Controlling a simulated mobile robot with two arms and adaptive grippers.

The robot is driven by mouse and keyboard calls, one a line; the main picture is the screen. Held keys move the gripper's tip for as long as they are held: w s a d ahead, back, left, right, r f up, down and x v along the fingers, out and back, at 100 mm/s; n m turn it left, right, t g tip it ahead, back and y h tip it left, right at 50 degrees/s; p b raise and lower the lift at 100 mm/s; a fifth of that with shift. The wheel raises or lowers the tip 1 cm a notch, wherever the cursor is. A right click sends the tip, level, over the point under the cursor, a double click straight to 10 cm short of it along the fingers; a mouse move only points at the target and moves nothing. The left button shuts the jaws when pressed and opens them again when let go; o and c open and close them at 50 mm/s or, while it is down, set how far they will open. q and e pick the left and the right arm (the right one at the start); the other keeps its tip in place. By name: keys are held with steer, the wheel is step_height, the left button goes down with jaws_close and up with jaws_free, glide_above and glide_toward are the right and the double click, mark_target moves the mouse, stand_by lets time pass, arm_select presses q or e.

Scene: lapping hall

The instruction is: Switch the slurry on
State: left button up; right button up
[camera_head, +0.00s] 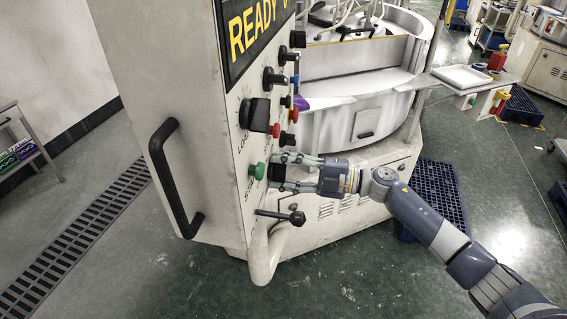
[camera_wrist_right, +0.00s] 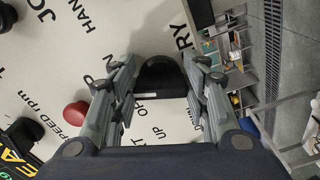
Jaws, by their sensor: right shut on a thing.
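A black knob (camera_head: 276,172) sticks out of the white control panel (camera_head: 228,150), to the right of a green button. My right gripper (camera_head: 284,173) reaches in from the right with its fingers at this knob. In the right wrist view the black knob (camera_wrist_right: 160,76) stands between the two fingertips (camera_wrist_right: 162,82). Lettering ending in "RRY" is printed beside it. The gripper is shut on the knob. The knob's exact setting is hard to tell. My left gripper is not in view.
The panel also carries a green button (camera_head: 257,171), a large black selector (camera_head: 255,114), a red knob (camera_wrist_right: 76,113) and a "READY" display (camera_head: 252,28). A black handle (camera_head: 168,178) and a lever (camera_head: 281,215) project nearby. A blue pallet (camera_head: 440,192) lies on the floor.

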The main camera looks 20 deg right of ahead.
steer(key=shift+f+m+p, duration=0.1)
steer(key=shift+m+p, duration=0.45)
steer(key=shift+m, duration=0.45)
steer(key=shift+s, duration=0.1)
steer(key=o, duration=1.1)
steer(key=shift+c, duration=0.2)
steer(key=shift+d, duration=0.1)
steer(key=v, duration=1.1)
steer(key=shift+s+d, duration=0.2)
steer(key=shift+d, duration=0.15)
